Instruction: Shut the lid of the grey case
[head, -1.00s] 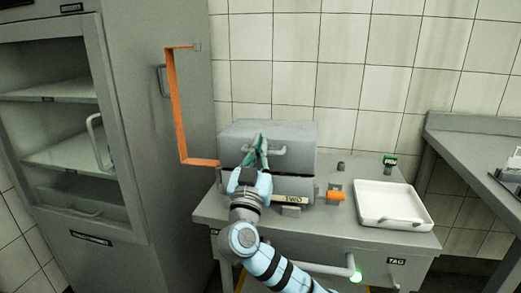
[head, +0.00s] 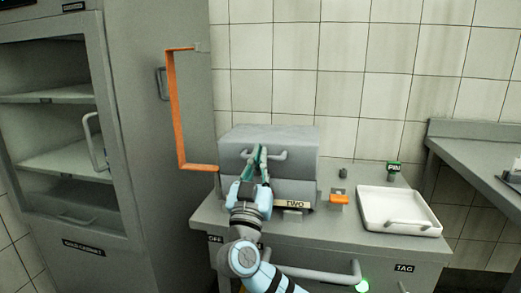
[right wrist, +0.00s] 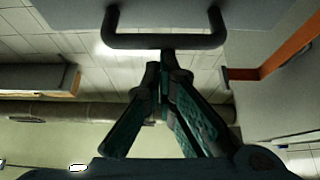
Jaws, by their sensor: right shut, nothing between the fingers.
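The grey case (head: 298,150) stands on the grey counter at the centre of the head view. Its lid is down over its base, with a thin seam between them; I cannot tell whether it is fully closed. A bar handle (head: 280,155) is on the lid's front; the handle also shows in the right wrist view (right wrist: 165,41). My right gripper (head: 259,152) is shut and empty at the front of the lid, over the left part of the handle. In the right wrist view its fingertips (right wrist: 163,65) are right by the handle; contact is unclear. My left gripper is not in view.
A label reading TWO (head: 293,204) is on the case's front. Right of it are an orange piece (head: 339,198) and a white tray (head: 398,208). A side counter (head: 480,160) stands at the right.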

